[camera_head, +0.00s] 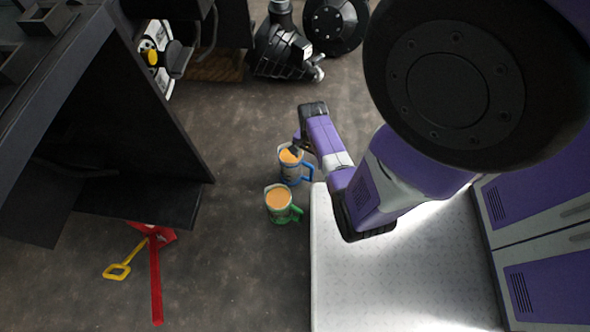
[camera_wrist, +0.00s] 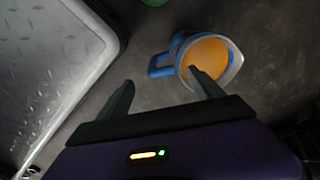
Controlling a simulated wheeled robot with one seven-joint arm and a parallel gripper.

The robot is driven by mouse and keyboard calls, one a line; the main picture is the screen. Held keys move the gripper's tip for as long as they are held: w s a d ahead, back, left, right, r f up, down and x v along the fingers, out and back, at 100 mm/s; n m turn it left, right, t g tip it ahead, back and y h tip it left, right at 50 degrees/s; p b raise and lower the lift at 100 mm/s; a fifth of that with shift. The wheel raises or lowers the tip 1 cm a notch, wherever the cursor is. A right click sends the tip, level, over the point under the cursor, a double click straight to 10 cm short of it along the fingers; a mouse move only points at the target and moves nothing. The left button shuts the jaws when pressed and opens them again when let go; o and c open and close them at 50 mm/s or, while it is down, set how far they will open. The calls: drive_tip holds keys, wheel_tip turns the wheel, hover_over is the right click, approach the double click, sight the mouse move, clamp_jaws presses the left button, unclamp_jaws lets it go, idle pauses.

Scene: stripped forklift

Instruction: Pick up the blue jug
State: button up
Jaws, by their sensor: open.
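The blue jug (camera_head: 291,166) stands upright on the dark floor, with orange contents and a blue handle on its right side in the head view. In the wrist view the blue jug (camera_wrist: 203,57) is at the upper right, its handle pointing left. My gripper (camera_wrist: 160,84) is open and empty. One finger overlaps the jug's opening in the picture, and the other finger is to the left, beyond the handle. I cannot tell whether the finger touches the jug. In the head view my gripper (camera_head: 297,146) is by the jug's top and partly hides it.
A green-handled jug (camera_head: 279,203) with orange contents stands just in front of the blue one. A pale metal-plate platform (camera_head: 400,270) is to the right.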

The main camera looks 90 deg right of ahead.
sight(308, 164)
wheel_tip(308, 164, down, 7)
drive_tip(key=b, duration=0.4)
drive_tip(key=shift+w+d+r, duration=0.1)
drive_tip(key=shift+d, duration=0.05)
clamp_jaws()
drive_tip(key=shift+r, duration=0.1)
